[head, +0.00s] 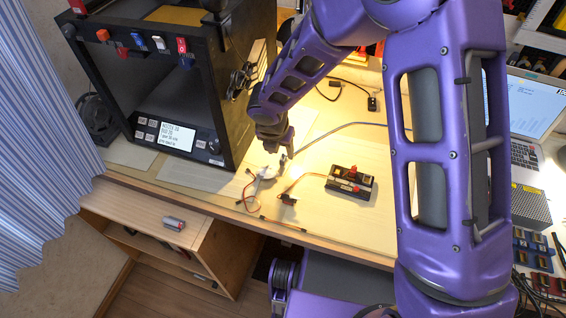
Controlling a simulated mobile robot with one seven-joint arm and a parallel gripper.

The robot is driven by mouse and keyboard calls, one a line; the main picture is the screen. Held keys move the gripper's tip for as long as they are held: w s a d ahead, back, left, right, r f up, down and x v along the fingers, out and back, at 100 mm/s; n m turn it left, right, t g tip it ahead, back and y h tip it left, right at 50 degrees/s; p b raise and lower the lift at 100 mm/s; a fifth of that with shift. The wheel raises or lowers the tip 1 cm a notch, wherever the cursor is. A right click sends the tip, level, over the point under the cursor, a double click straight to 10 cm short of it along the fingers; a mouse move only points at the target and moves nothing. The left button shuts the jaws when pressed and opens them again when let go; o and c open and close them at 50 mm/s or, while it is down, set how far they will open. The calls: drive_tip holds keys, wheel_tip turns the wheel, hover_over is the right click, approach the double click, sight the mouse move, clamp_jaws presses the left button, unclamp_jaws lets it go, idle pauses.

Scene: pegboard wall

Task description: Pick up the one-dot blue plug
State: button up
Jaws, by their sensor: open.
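My gripper (277,152) hangs low over the wooden desk, in the middle of the head view, and points down. It is open, and I see nothing held in it. A small dark-blue piece (284,158) shows right at the fingertips, beside a small white part (266,172) on the desk. Other small blue pieces sit on the black printer's front top bar, one left of a white piece (137,40) and one under a red piece (186,62). Dots on the blue pieces are too small to make out, so I cannot tell which one is the one-dot blue plug.
The black printer (228,110) stands left of my gripper. A black box with red parts (350,183) lies to the right, with thin wires (250,195) in front. A laptop (530,105) is at the far right. My purple arm covers much of the right side.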

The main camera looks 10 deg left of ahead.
sight(283, 158)
drive_tip(key=b+x, duration=0.1)
drive_tip(key=x, duration=0.3)
drive_tip(key=shift+w+f, duration=0.1)
drive_tip(key=shift+f, duration=0.15)
drive_tip(key=shift+d, duration=0.1)
clamp_jaws()
